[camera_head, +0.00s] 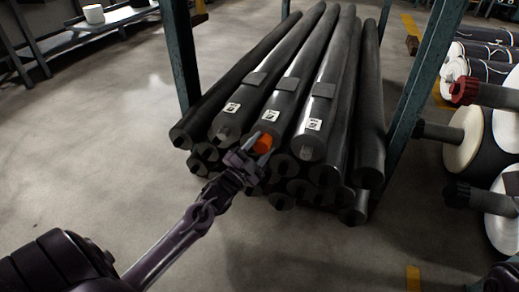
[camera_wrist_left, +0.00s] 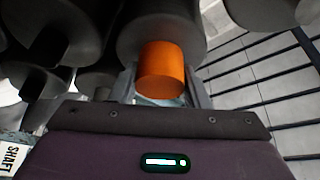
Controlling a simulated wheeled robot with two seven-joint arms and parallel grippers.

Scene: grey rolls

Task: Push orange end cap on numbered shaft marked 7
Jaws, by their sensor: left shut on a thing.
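The orange end cap (camera_head: 264,143) shows at the front end of the middle labelled roll (camera_head: 292,85). My left gripper (camera_head: 254,155) reaches it from the front left and is shut on it. In the left wrist view the orange cap (camera_wrist_left: 162,70) sits between the two fingers, its far end against the dark face of a roll (camera_wrist_left: 150,30). Whether it is seated on the shaft is hidden. White labels lie on three top rolls, at left (camera_head: 231,107), middle (camera_head: 270,115) and right (camera_head: 314,124); their numbers are too small to read surely. My right gripper is not in view.
More dark rolls (camera_head: 300,190) are stacked below. Teal rack posts stand at left (camera_head: 182,55) and right (camera_head: 425,75) of the stack. White-ended rolls (camera_head: 465,140) lie at far right. The floor (camera_head: 90,130) at left is clear.

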